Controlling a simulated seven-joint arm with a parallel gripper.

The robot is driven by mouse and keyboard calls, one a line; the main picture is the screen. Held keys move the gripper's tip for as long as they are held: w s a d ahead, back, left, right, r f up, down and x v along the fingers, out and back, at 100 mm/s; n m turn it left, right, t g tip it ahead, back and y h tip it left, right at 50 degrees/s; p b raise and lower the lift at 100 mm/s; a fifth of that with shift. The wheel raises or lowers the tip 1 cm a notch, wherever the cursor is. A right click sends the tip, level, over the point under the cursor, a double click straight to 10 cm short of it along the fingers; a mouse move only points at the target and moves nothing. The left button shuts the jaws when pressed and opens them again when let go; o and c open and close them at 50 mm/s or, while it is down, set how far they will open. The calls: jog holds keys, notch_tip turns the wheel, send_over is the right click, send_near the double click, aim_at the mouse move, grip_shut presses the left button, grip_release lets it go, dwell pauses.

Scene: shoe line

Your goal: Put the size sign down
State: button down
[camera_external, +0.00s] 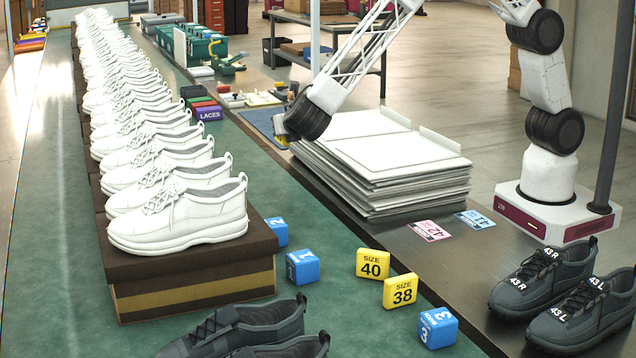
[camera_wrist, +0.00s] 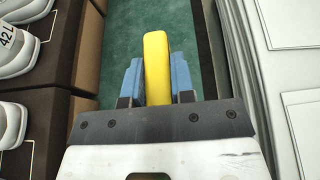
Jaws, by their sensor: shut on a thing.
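My gripper (camera_wrist: 157,82) is shut on a yellow size sign (camera_wrist: 157,65), its blue fingers pressing on both sides. The held sign appears edge-on in the wrist view, so its number is hidden. Green surface (camera_wrist: 118,35) shows beyond and beside it; I cannot tell whether the sign touches it. Two other yellow signs stand on the green bench there: size 40 (camera_external: 372,264) and size 38 (camera_external: 400,291).
White shoes (camera_external: 180,216) stand in a long row on brown boxes (camera_external: 195,285). Blue numbered blocks (camera_external: 302,267) and dark shoes (camera_external: 555,275) are near the front. A stack of white sheets (camera_external: 400,160) lies right of the bench. Bare green bench shows between boxes and edge.

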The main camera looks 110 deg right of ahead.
jog(key=s+a+n+t, duration=0.1)
jog(key=s+a+t, duration=0.1)
jog(key=s+a, duration=0.65)
jog(key=s+a+n+t+y, duration=0.1)
jog(key=s+a+n, duration=0.15)
jog(key=a, duration=1.15)
jog(key=s+a+n+t, duration=0.15)
jog(key=s+a, duration=0.45)
jog(key=a, duration=0.6)
notch_tip(320, 180, down, 10)
jog(key=m, duration=0.1)
jog(key=w+a, duration=0.1)
jog(key=w, duration=0.4)
jog(key=w+a+f, duration=0.1)
jog(key=w, duration=0.4)
jog(key=w+a, duration=0.1)
jog(key=w, duration=0.4)
jog(key=shift+w+f, duration=0.2)
jog(key=shift+w, duration=0.15)
jog(key=shift+f, duration=1.75)
jog(key=shift+f, duration=0.15)
